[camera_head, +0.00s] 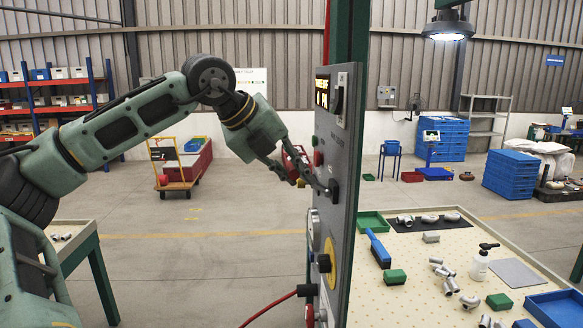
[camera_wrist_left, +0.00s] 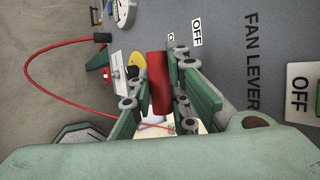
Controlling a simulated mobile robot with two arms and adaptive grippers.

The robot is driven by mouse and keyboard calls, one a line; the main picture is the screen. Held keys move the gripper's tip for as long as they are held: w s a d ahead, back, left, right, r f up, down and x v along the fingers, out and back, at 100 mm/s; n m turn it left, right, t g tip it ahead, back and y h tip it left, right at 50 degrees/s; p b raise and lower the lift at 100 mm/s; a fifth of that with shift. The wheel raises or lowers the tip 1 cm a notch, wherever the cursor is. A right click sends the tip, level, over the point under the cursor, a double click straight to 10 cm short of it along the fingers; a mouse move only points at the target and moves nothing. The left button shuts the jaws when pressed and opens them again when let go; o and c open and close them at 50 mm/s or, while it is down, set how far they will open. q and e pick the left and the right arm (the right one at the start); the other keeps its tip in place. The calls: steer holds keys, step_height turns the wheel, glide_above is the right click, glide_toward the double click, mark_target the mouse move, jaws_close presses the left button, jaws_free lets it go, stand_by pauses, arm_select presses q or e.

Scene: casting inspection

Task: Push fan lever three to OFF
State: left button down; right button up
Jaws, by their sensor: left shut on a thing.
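A grey control panel (camera_head: 344,225) stands upright at the middle of the head view, seen nearly edge-on. My left gripper (camera_head: 318,182) reaches it from the left, its fingertips at the panel face. In the left wrist view my left gripper (camera_wrist_left: 160,95) has its two fingers on either side of a red lever handle (camera_wrist_left: 159,70) and is shut on it. Beside it the panel shows the words FAN LEVER (camera_wrist_left: 252,60), an OFF label (camera_wrist_left: 196,30) and a larger OFF plate (camera_wrist_left: 299,92). The lever's number cannot be read. My right gripper is not in view.
A table (camera_head: 400,303) with castings, green and blue trays and a spray bottle (camera_head: 479,264) stands right of the panel. A red cable (camera_head: 268,308) plugs in low on the panel. A yellow cart (camera_head: 175,184) stands behind; the floor between is clear.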

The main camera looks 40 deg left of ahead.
arm_select(q)
steer(key=shift+a+r, duration=0.1)
steer(key=c, duration=1.9)
jaws_free()
steer(key=shift+c, duration=0.2)
steer(key=shift+o, duration=1.4)
steer(key=shift+w, duration=0.2)
steer(key=shift+s+r, duration=0.1)
steer(key=shift+s, duration=0.1)
steer(key=v, duration=1.1)
steer(key=shift+a, duration=0.2)
steer(key=shift+s+r, duration=0.1)
steer(key=shift+s, duration=0.05)
